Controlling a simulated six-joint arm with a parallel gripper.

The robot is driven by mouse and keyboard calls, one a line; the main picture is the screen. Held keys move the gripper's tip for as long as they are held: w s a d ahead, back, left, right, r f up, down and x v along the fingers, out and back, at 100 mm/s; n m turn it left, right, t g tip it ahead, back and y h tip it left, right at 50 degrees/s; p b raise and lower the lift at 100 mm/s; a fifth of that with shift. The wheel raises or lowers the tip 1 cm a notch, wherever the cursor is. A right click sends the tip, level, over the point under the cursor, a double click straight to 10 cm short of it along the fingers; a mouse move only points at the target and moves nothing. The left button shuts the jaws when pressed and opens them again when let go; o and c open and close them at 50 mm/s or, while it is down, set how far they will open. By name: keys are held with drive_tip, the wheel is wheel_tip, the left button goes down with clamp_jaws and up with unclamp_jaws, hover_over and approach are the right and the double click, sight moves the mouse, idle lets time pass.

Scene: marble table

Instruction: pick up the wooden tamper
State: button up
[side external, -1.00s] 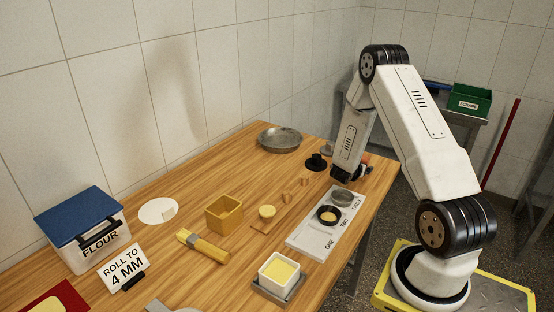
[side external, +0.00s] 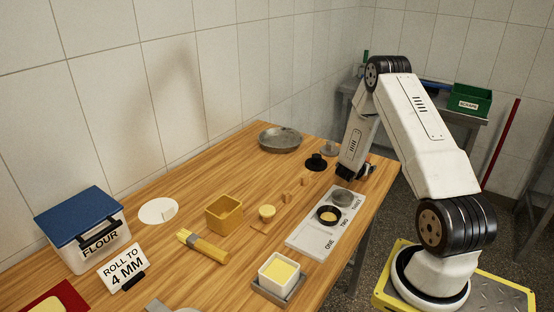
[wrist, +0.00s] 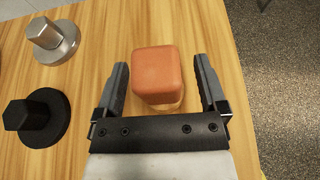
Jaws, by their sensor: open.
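The wooden tamper (wrist: 165,75) has a blocky reddish-orange top over a pale wooden base, which shows only at its lower edge in the wrist view. It stands on the table between the two fingers of my gripper (wrist: 158,63). The fingers are open, one on each side, with a visible gap on both sides of it. In the side view my gripper (side external: 362,172) is low at the table's right end, and the tamper is hidden there by my gripper and wrist.
A black tamper-like piece (wrist: 38,117) and a metal one (wrist: 53,42) stand left of my gripper. The labelled board (side external: 312,237) with round dishes lies nearer the camera. The table edge is close on the right. A metal pan (side external: 280,139) sits farther back.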

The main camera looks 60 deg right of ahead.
clamp_jaws()
drive_tip(key=shift+r, duration=0.2)
drive_tip(key=shift+r, duration=0.85)
drive_tip(key=s+a+r, duration=0.9)
drive_tip(key=a+r, duration=0.1)
drive_tip(key=r, duration=0.1)
drive_tip(key=shift+a, duration=0.35)
